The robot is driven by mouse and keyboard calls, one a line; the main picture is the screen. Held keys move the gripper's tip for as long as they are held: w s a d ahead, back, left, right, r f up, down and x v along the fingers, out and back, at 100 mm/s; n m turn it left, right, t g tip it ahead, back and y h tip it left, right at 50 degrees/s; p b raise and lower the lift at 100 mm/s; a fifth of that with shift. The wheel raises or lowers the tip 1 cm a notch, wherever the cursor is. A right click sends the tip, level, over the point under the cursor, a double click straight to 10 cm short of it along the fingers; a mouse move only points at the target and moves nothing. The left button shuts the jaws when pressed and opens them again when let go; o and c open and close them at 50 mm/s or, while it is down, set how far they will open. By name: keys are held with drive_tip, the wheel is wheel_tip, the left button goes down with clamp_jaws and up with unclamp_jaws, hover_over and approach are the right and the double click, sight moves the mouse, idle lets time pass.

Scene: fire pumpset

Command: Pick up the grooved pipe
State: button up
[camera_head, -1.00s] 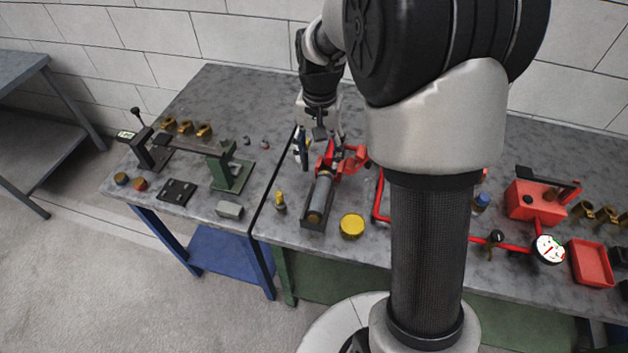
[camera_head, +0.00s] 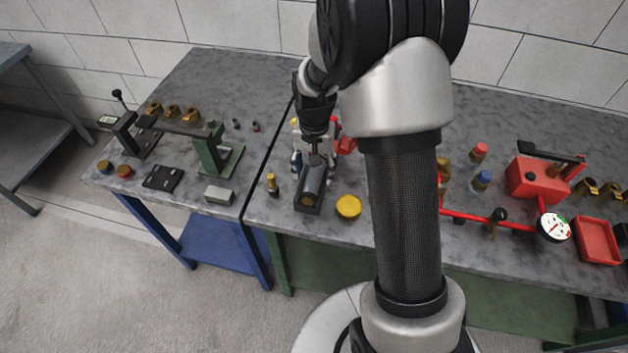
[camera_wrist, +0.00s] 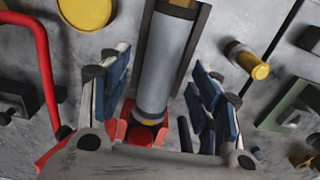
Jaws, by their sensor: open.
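The grooved pipe (camera_wrist: 166,65) is a grey cylinder lying in a dark, narrow cradle (camera_wrist: 198,40) on the workbench. In the head view the pipe (camera_head: 312,181) lies in the same cradle, with its far part hidden by my arm. My gripper (camera_wrist: 160,100) is open, its blue-padded fingers spread on either side of the pipe's near end in the wrist view. I see no contact between fingers and pipe. In the head view my gripper (camera_head: 313,152) is at the far end of the cradle, partly hidden by the arm.
A yellow disc (camera_head: 348,206) lies right of the cradle and a brass fitting with a yellow cap (camera_head: 272,184) stands left. Red piping (camera_wrist: 42,70) shows in the wrist view. A red pump box (camera_head: 537,178) and gauge (camera_head: 555,228) stand on the right. A green stand (camera_head: 214,155) is left.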

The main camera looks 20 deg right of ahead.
drive_tip(key=shift+f, duration=0.65)
drive_tip(key=shift+c, duration=0.3)
drive_tip(key=shift+r, duration=0.1)
clamp_jaws()
